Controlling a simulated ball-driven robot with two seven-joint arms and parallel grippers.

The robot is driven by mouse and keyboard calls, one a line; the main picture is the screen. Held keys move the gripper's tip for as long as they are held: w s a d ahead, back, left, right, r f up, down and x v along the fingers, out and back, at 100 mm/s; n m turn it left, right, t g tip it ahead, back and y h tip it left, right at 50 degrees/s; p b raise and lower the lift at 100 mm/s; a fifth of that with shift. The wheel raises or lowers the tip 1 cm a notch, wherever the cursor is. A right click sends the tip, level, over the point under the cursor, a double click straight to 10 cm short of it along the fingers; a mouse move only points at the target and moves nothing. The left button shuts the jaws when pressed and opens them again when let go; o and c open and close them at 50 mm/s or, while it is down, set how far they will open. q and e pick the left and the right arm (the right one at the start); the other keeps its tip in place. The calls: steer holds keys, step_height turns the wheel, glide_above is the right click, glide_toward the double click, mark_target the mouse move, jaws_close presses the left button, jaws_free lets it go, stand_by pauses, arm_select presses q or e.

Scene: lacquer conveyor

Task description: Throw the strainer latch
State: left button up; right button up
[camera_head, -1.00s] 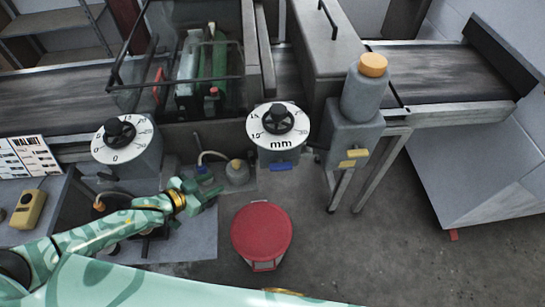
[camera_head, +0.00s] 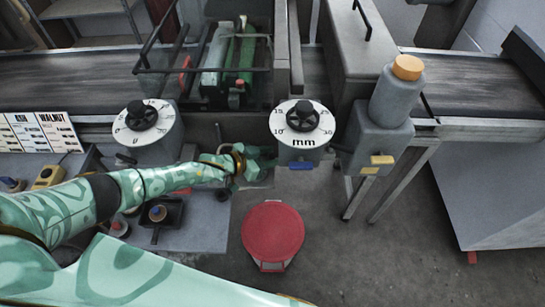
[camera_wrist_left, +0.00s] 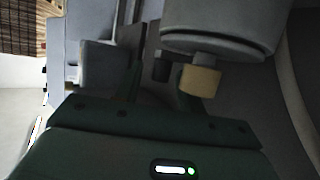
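My left gripper (camera_head: 264,160) reaches low across the machine front, just left of the grey box under the mm dial. It is at the small grey canister (camera_head: 258,178), which it mostly covers. In the left wrist view, a tan knob (camera_wrist_left: 201,81) shows close in front of the gripper, below a large grey round body (camera_wrist_left: 220,28). A small dark block (camera_wrist_left: 161,66) is beside the knob. I cannot tell which part is the strainer latch. The finger opening and any contact are unclear. My right gripper is not in view.
The mm dial (camera_head: 303,117) has a blue tab (camera_head: 301,166) below it. A red stool (camera_head: 273,232) stands on the floor. Another dial (camera_head: 142,115) is at left.

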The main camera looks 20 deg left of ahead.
arm_select(q)
steer(key=shift+w+d+f, duration=0.2)
steer(key=shift+w+d, duration=0.05)
steer(key=shift+w, duration=0.05)
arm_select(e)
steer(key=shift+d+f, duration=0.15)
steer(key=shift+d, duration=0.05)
